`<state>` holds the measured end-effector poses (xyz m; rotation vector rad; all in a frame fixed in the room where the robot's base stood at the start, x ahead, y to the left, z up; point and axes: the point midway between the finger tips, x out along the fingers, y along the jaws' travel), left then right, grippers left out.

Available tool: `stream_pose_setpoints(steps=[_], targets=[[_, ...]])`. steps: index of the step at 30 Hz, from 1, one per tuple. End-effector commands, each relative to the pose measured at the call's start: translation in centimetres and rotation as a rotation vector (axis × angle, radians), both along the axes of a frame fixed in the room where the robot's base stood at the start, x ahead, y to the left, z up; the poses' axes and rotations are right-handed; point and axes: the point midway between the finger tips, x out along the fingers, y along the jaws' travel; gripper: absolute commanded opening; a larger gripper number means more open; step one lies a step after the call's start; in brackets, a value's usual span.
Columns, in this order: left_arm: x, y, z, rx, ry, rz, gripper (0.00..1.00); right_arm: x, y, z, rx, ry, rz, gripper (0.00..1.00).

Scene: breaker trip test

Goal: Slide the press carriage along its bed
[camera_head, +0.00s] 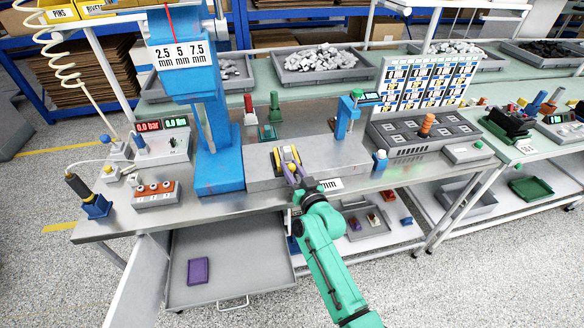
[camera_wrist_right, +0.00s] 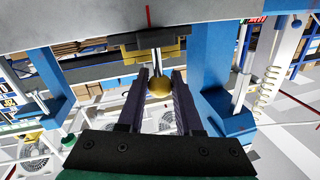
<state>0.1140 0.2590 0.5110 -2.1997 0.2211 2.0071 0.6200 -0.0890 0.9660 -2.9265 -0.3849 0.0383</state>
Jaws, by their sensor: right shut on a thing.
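The blue press (camera_head: 205,110) stands on the left part of the bench, with a grey bed (camera_head: 330,155) beside its column. The yellow and dark carriage (camera_head: 289,156) sits on this bed, to the right of the press column. My right gripper (camera_head: 294,172) reaches in from the front and is shut on the carriage's handle. In the right wrist view, the two dark fingers (camera_wrist_right: 160,98) are on either side of the round yellow knob (camera_wrist_right: 160,86). Rods join the knob to the carriage (camera_wrist_right: 152,50). My left gripper is not in view.
A small blue stand (camera_head: 343,118) rises from the bed to the right of the carriage. Red and green pieces (camera_head: 267,131) stand behind. A panel with an orange knob (camera_head: 427,124) lies further right. The bed surface between carriage and stand looks mostly clear.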

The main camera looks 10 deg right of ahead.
Motion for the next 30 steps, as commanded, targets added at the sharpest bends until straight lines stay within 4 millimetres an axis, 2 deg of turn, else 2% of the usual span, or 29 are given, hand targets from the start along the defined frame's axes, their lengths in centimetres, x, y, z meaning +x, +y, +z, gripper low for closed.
stream_pose_setpoints(steps=[4, 5, 6, 7, 16, 20, 23, 30], targets=[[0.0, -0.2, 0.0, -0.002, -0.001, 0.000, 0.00, 0.0, 0.0, -0.1, 0.002, 0.001, -0.001, 0.00], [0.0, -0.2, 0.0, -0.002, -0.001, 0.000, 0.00, 0.0, 0.0, -0.1, 0.002, 0.001, -0.001, 0.38], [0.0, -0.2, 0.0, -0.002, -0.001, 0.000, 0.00, 0.0, 0.0, -0.1, 0.002, 0.001, -0.001, 0.53], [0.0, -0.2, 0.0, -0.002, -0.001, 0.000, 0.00, 0.0, 0.0, -0.1, 0.002, 0.001, -0.001, 0.64], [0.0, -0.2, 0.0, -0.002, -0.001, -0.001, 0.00, 0.0, -0.1, 0.0, 0.002, 0.000, -0.001, 0.64], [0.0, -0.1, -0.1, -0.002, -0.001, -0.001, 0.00, -0.7, -0.3, -0.1, 0.002, 0.001, -0.001, 0.64], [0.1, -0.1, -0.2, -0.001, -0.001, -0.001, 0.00, -2.3, -0.7, -0.2, 0.002, 0.001, -0.002, 0.64], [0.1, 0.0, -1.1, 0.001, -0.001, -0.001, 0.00, -8.7, -2.3, -0.5, 0.000, 0.004, 0.000, 0.64]])
